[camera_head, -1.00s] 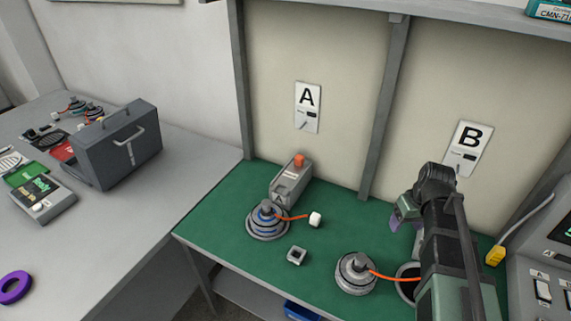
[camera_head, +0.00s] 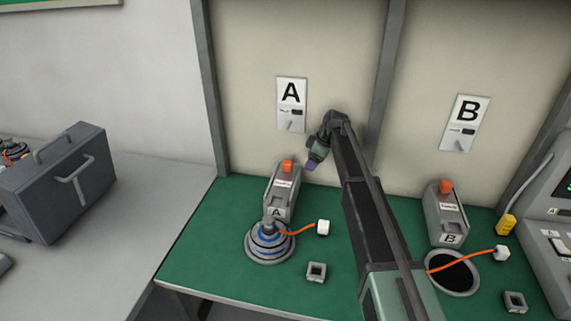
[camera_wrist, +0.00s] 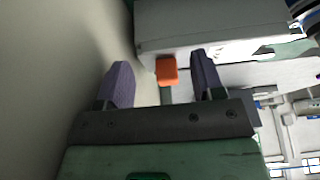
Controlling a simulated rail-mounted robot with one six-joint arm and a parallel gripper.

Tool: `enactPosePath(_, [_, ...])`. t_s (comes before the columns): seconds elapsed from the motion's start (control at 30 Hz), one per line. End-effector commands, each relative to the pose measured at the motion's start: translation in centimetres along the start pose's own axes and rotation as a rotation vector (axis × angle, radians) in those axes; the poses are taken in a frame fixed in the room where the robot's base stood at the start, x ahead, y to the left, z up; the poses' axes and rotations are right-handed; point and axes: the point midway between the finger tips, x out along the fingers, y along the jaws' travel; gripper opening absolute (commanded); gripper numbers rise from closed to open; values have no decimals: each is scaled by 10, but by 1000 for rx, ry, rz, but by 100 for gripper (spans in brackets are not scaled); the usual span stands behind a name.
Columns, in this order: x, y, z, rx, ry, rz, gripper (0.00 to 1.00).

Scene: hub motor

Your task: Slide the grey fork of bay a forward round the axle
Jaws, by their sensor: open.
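The grey fork of bay A (camera_head: 281,193) is a grey block with an orange knob (camera_head: 287,166) on top and an A label on its front. It stands on the green bench behind the hub motor (camera_head: 270,243). The motor's axle (camera_head: 268,224) overlaps the fork's front end in the head view; I cannot tell whether they touch. My gripper (camera_head: 309,167) is open and empty, above and right of the fork's rear. In the wrist view the orange knob (camera_wrist: 167,71) appears between the purple fingers (camera_wrist: 163,80), apart from them, with the grey fork body (camera_wrist: 200,30) beyond.
A white plug (camera_head: 323,228) on an orange cable and a small grey square socket (camera_head: 317,271) lie right of the motor. A grey post (camera_head: 386,90) divides the bays. My arm hides the bench between them.

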Motion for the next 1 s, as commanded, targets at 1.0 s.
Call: enactPosePath(1.0, [61, 0, -74, 1, 0, 1, 25])
